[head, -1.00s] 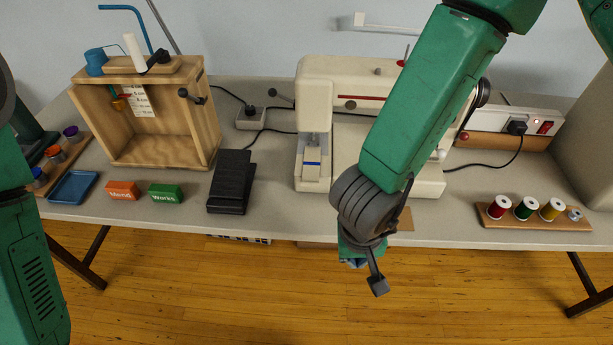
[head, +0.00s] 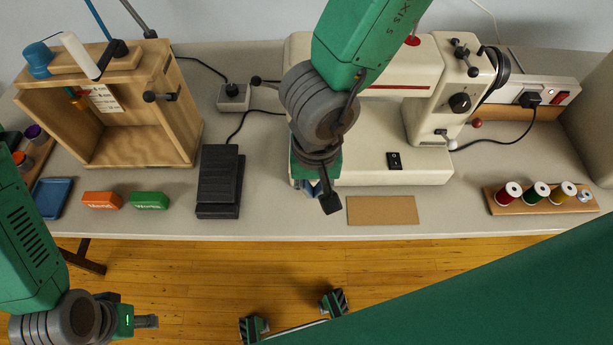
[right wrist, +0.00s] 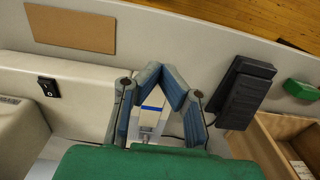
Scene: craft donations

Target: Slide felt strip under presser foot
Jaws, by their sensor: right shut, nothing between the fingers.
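The cream sewing machine (head: 390,172) stands at the middle of the table. My right gripper (head: 330,202) is above the left end of its bed, in front of the needle area, and hides the presser foot in the head view. In the right wrist view its blue fingers (right wrist: 161,72) come together at the tips with nothing held. My left gripper (head: 146,322) is low at the left, off the table's front, seen edge-on.
A tan rectangle (head: 383,210) lies right of the right gripper. A black pedal (head: 218,180), orange block (head: 102,200), green block (head: 150,200) and wooden box (head: 185,110) are to the left. A spool rack (head: 520,203) is at the right.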

